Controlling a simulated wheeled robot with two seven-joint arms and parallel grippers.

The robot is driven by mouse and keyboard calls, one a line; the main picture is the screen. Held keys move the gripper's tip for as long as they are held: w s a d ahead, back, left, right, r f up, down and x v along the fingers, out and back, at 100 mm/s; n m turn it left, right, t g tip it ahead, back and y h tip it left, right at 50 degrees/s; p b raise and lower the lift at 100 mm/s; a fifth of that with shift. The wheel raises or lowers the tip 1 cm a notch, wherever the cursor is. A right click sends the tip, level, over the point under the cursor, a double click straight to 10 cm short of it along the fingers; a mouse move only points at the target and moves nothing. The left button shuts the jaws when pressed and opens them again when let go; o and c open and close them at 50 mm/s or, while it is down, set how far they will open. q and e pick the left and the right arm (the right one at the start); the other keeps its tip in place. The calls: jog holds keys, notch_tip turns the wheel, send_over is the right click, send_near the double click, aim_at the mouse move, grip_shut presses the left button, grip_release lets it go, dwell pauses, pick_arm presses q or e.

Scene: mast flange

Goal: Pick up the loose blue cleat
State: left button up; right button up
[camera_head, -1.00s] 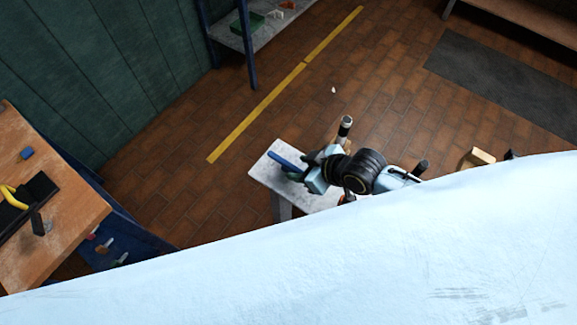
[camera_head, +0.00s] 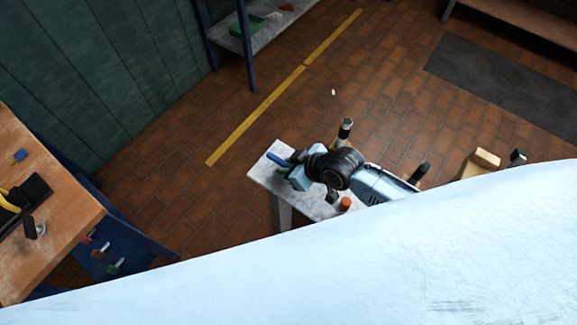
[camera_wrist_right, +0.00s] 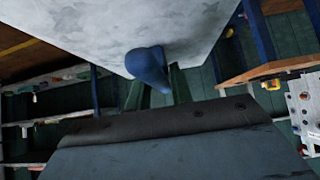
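The blue cleat (camera_head: 277,160) is at the far left end of the small pale marbled table (camera_head: 262,177). My right gripper (camera_head: 287,165) reaches over the table from the right, right at the cleat. In the right wrist view the cleat (camera_wrist_right: 148,68) is a smooth blue shape against the pale tabletop (camera_wrist_right: 120,25). The dark green fingers of my right gripper (camera_wrist_right: 157,88) show apart, one on each side of the cleat's near end. Whether they touch it is not clear. My left gripper is not in view.
An orange round piece (camera_head: 345,204) is on the small table near my right arm. A wooden workbench (camera_head: 70,225) is at the left, with a blue block (camera_head: 19,156) on it. A shelf (camera_head: 265,38) stands at the back. The brown floor between is mostly clear.

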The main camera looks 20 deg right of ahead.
grip_shut()
jog(key=shift+r, duration=0.1)
